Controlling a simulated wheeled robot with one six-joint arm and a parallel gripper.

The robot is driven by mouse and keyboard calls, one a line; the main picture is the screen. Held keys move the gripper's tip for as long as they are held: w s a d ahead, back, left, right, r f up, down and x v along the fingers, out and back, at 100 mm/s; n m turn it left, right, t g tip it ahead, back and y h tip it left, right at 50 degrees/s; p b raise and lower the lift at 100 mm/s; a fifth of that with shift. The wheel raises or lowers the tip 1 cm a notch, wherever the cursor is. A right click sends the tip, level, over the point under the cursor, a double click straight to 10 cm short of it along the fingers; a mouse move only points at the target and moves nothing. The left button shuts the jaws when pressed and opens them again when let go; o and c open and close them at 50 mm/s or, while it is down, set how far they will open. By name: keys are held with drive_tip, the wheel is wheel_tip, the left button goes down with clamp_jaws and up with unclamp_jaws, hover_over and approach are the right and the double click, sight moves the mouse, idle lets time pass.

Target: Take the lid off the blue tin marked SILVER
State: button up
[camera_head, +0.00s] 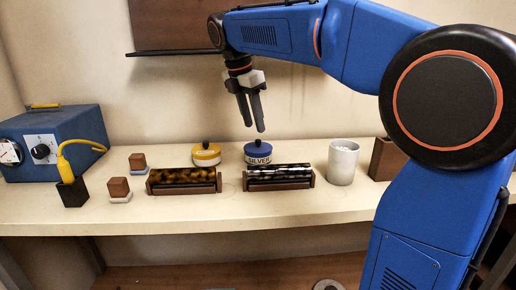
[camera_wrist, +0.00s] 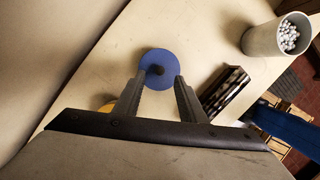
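The blue tin (camera_head: 258,156) stands on the bench with its lid on. Its pale label reads SILVER, and a dark knob tops the blue lid (camera_head: 257,147). In the wrist view the lid (camera_wrist: 149,61) is seen from above, a blue disc with the dark knob at its middle. My gripper (camera_head: 254,129) hangs just above the tin, fingers pointing down. In the wrist view the two fingertips (camera_wrist: 158,77) are apart, with nothing between them touching; the lid lies beyond them.
A yellow tin (camera_head: 206,156) stands left of the blue one. A rack with dark-and-white rolls (camera_head: 278,174) sits in front, a brown rack (camera_head: 184,182) left of it. A pale cup (camera_head: 342,162) stands right. A blue box (camera_head: 52,143) is at far left.

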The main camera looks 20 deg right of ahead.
sight(258, 140)
drive_tip(key=shift+x, duration=2.7)
clamp_jaws()
